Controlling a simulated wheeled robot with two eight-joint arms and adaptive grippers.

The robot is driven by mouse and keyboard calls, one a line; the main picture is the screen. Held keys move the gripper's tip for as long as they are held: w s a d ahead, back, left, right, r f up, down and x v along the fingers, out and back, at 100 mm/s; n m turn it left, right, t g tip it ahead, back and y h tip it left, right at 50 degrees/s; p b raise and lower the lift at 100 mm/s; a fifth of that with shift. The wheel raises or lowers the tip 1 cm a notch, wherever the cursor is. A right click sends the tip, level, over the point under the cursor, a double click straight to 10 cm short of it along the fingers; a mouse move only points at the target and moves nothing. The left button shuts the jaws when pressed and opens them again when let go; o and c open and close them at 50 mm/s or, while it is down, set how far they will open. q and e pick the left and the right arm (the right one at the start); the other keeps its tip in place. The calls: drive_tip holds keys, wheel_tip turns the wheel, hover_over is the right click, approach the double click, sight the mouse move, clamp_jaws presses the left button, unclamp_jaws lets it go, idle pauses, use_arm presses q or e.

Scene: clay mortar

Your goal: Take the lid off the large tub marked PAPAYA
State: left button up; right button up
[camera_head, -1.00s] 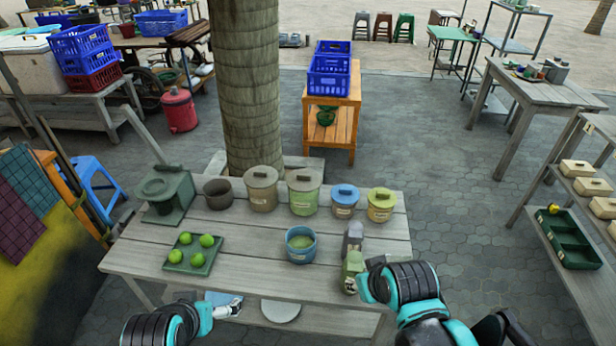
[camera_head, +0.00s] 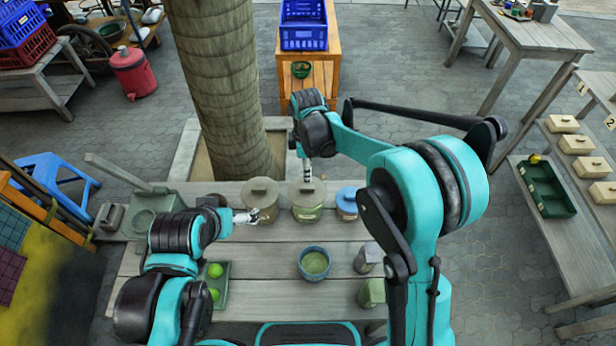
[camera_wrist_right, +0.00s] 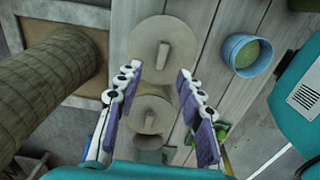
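A large tan tub with a lid (camera_head: 261,192) and a large green tub with a tan lid (camera_head: 307,203) stand side by side at the table's back. Their labels are too small to read. My right gripper (camera_head: 307,178) points down over the green tub. In the right wrist view it is open (camera_wrist_right: 157,76), its fingers apart, with the green tub's lid and raised handle (camera_wrist_right: 163,54) just beyond the tips. The tan tub's lid (camera_wrist_right: 151,114) shows lower, between the fingers. My left gripper (camera_head: 252,216) is in front of the tan tub; its opening is unclear.
A smaller blue-lidded tub (camera_head: 346,204) stands right of the green tub; my right arm hides the space beyond. A blue cup (camera_head: 313,263), two shakers (camera_head: 368,258) and a tray of limes (camera_head: 222,290) are nearer. The tree trunk (camera_head: 223,90) rises close behind the table.

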sight(307, 187)
drive_tip(key=f, duration=0.2)
drive_tip(key=shift+s+f+b, duration=0.2)
drive_tip(key=shift+f+b, duration=0.2)
wheel_tip(307, 187, down, 5)
drive_tip(key=shift+r+b, duration=0.15)
drive_tip(key=shift+b, duration=0.55)
clamp_jaws()
